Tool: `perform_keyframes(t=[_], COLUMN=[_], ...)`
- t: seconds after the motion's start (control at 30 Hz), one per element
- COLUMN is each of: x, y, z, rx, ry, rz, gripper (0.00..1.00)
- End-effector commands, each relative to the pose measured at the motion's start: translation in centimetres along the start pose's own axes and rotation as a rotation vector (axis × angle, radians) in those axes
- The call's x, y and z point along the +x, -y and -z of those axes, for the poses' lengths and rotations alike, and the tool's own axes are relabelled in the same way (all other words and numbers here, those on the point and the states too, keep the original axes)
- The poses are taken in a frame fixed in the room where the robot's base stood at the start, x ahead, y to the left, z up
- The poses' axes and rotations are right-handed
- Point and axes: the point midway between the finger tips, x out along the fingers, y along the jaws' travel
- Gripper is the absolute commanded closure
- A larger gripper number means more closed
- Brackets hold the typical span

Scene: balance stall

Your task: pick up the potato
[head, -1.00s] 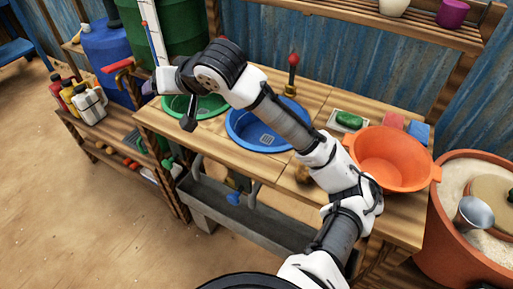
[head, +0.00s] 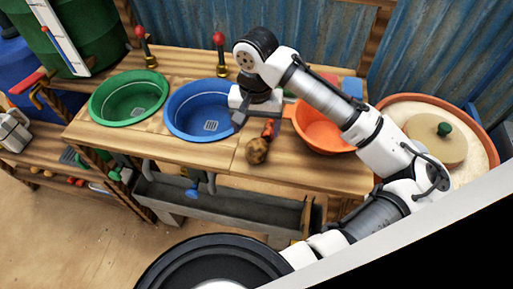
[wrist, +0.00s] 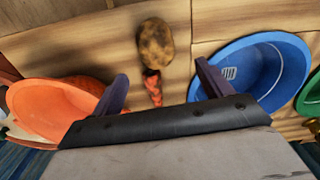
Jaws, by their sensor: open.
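The potato (head: 256,151), brown and rounded with dark specks, lies on the wooden counter between the blue basin and the orange bowl, near the front edge. In the wrist view the potato (wrist: 156,43) is at the top centre, ahead of my fingers. My gripper (head: 263,115) is open and empty, held above the counter behind the potato, apart from it. In the wrist view both dark fingers of my gripper (wrist: 161,72) are spread, with a narrow orange-red item (wrist: 153,86) between them in the picture. That item lies right beside the potato.
The blue basin (head: 173,128) and the green basin (head: 97,112) are set in the counter on the left. The orange bowl (head: 318,138) stands close on the right, partly behind my arm. Red-topped taps (head: 219,42) rise at the back. A grey trough (head: 240,203) hangs below the front edge.

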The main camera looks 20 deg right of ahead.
Motion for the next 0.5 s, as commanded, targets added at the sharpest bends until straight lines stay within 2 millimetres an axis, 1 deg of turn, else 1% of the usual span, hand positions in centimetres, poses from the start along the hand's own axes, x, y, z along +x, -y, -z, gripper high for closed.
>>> perform_keyframes(t=[0.1,0.27,0.37,0.5], x=[1.2,2.1,3.3,5.4], y=[0.0,-0.1,-0.4,-0.5], z=[0.0,-0.1,-0.2,-0.3], rx=[0.0,0.0,0.001,-0.001], ry=[0.0,0.0,0.001,0.0], rz=[0.001,0.0,0.0,0.0], gripper=[0.22,0.22,0.22,0.22])
